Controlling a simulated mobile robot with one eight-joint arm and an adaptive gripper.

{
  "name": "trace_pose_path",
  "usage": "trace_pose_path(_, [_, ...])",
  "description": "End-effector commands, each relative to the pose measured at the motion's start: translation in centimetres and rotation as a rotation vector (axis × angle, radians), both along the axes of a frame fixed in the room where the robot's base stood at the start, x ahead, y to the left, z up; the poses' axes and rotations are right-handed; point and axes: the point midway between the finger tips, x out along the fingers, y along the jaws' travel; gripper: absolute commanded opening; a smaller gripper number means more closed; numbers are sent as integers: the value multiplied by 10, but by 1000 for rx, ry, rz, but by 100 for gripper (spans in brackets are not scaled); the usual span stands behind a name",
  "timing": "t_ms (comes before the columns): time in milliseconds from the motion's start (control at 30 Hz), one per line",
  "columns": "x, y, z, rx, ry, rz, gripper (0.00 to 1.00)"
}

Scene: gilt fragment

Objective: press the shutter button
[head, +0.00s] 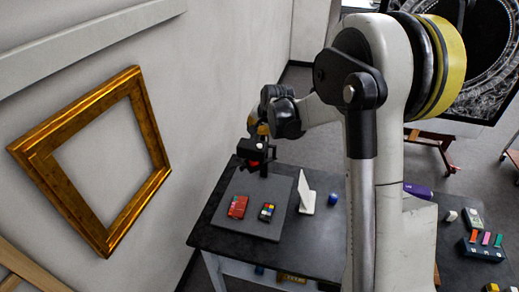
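My gripper (257,158) is small and dark in the head view, at the end of my arm, over the back left part of the dark table (330,232). A small red patch shows at its lower part, and I cannot tell if it belongs to the gripper or to a thing behind it. Whether the fingers are open or shut is too small to see. No shutter button can be made out. A red block-like item (238,206) and a dark item with coloured squares (267,212) lie on a grey mat (267,184), nearer than the gripper.
A white upright stand (306,196) and a blue round thing (332,199) stand right of the mat. My arm hides the table's middle right. Several small items, including a dark holder (481,250), lie at the right. A gilt frame (152,135) hangs on the left wall.

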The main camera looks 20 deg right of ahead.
Motion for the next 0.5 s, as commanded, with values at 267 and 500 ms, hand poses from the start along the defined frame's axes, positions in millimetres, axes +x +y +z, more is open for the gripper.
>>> trace_pose_path(267, [0,0,-36,0,0,0,0])
trace_pose_path(500, [0,0,-37,0,0,0,0])
